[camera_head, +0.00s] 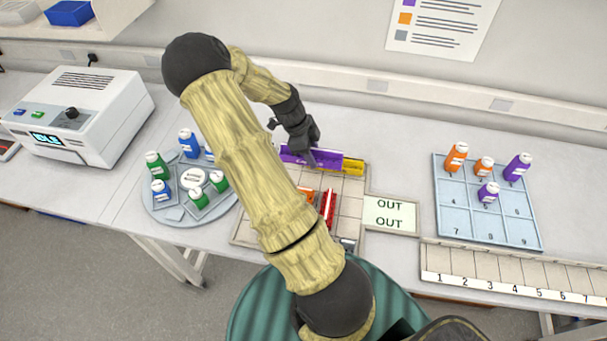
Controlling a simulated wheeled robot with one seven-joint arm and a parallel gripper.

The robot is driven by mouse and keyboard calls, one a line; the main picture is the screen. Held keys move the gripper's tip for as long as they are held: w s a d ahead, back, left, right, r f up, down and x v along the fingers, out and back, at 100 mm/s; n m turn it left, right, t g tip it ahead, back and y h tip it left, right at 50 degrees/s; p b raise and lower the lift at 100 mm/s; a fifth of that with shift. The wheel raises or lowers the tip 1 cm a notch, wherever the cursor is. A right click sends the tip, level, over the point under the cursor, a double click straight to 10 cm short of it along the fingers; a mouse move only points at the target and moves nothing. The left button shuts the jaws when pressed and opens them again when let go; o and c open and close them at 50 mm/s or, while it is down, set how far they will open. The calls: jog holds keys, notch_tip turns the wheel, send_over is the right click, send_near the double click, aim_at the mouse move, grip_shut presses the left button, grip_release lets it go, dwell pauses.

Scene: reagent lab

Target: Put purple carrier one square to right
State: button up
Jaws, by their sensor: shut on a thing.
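The purple carrier (327,159) is a long, low piece at the back of the square-marked board (349,196). It lies lengthwise left to right, with a yellow carrier (353,166) at its right end. My gripper (310,152) is at the purple carrier from above and is shut on it. Whether the carrier is lifted or rests on the board cannot be told. A red carrier (328,209) and an orange carrier (305,192) stand further forward on the board. My arm hides much of the board's left and middle.
An "OUT" plate (390,214) adjoins the board's right side. A round carousel (165,211) with green and blue bottles stands left. A blue numbered tray (470,219) with orange and purple bottles stands right, behind a numbered strip (500,269). A white machine (85,112) stands far left.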

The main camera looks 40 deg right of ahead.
jog(key=shift+s, duration=0.2)
jog(key=p, duration=0.2)
send_over(317, 183)
jog(key=w, duration=0.1)
jog(key=shift+w+a+f, duration=0.1)
jog(key=shift+a+f, duration=0.1)
jog(key=shift+f, duration=1.25)
jog(key=shift+w+a+f, duration=0.1)
jog(key=shift+a+f, duration=0.1)
jog(key=shift+f, duration=1.2)
notch_tip(317, 183, down, 4)
jog(key=shift+r+p, duration=0.15)
jog(key=shift+p, duration=0.55)
jog(key=shift+f, duration=0.25)
